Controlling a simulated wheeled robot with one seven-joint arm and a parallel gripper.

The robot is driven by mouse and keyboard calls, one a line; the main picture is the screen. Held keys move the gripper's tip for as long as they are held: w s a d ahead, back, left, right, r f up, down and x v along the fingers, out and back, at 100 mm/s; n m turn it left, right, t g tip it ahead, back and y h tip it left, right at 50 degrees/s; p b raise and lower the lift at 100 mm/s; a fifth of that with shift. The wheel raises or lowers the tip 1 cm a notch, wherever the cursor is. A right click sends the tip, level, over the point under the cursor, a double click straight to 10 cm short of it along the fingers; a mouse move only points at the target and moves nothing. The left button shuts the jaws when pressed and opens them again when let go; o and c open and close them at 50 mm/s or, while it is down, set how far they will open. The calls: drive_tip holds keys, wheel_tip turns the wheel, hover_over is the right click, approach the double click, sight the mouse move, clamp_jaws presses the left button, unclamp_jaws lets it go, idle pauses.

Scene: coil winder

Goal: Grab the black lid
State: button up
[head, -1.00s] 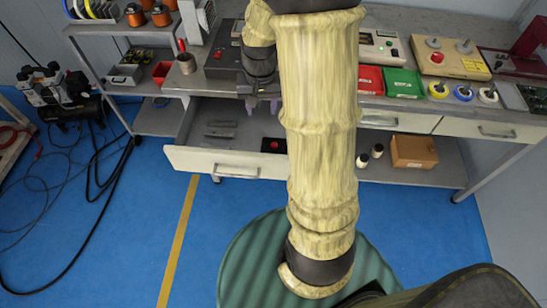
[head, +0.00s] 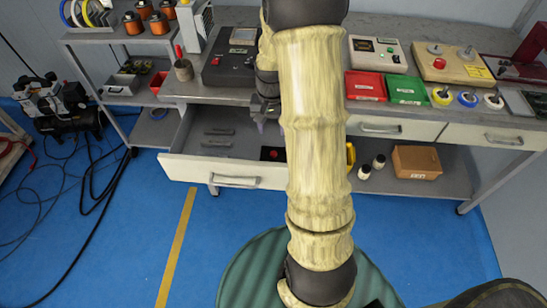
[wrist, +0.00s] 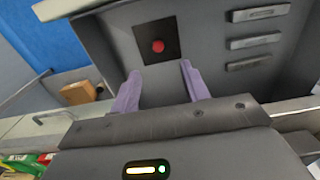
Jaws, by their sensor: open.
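The black lid (wrist: 142,35) is a flat black square with a round red knob in its middle. It lies on the floor of the open drawer (head: 236,180). In the head view the lid (head: 268,153) shows beside my arm, partly hidden by it. My gripper (wrist: 159,70) has two purple fingers spread apart with nothing between them. In the wrist view the lid lies just beyond the fingertips, its knob roughly centred between them. In the head view my gripper (head: 262,126) is above the drawer, mostly hidden by my arm.
Grey metal bars (wrist: 254,41) lie in the drawer beside the lid. The drawer front and walls surround the space. The bench above holds a dark control box (head: 228,65), a red tray (head: 366,86) and a green tray (head: 408,90). A cardboard box (head: 416,162) sits on the lower shelf.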

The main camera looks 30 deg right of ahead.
hover_over(274, 153)
drive_tip(key=f, duration=0.7)
drive_tip(key=shift+a+b, duration=0.35)
drive_tip(key=shift+a, duration=0.05)
drive_tip(key=shift+w+f, duration=0.1)
drive_tip(key=shift+f, duration=0.05)
drive_tip(key=f, duration=0.2)
drive_tip(key=d+f, duration=0.1)
drive_tip(key=f, duration=0.1)
drive_tip(key=shift+f, duration=0.2)
drive_tip(key=shift+a+f, duration=0.2)
drive_tip(key=shift+f, duration=0.05)
clamp_jaws()
